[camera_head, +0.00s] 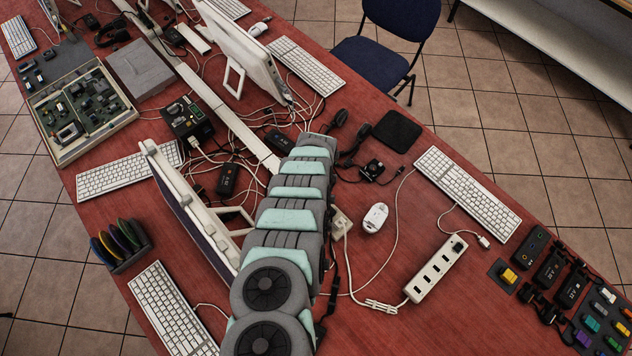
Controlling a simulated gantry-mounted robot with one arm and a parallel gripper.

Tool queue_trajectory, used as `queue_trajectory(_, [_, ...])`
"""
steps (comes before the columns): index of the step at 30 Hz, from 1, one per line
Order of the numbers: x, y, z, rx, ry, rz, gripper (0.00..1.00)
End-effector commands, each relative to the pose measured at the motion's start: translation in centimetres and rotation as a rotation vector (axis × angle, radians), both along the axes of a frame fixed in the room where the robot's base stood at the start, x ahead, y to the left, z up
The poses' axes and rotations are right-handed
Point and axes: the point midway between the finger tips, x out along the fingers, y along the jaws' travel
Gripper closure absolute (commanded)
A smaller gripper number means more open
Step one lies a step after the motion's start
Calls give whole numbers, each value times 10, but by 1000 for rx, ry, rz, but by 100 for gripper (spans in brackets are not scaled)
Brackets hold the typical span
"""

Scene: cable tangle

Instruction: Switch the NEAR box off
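No label reading NEAR is legible, so I cannot tell which box it is. A black box with sockets and small lights (187,122) stands left of my arm. A small black box with an orange mark (228,178) lies below it, among white cables. A white power strip (436,270) lies right of my arm. Dark boxes (550,266) and a panel with a yellow button (508,275) sit at the right edge. No switch position is readable. My grey and mint arm reaches up the middle of the table; my gripper does not show clearly at its end.
Two monitors (245,50) stand left and above, among tangled cables. Keyboards (467,193), a white mouse (375,217), a parts tray (83,110) and a disc rack (121,245) lie around. The red table (400,235) has some bare room right of my arm. A blue chair (385,45) stands beyond.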

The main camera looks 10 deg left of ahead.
Motion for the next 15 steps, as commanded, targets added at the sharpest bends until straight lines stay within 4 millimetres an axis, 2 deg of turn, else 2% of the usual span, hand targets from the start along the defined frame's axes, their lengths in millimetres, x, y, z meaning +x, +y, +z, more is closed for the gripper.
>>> queue_trajectory(1, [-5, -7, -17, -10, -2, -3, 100])
queue_trajectory(15, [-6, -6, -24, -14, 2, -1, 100])
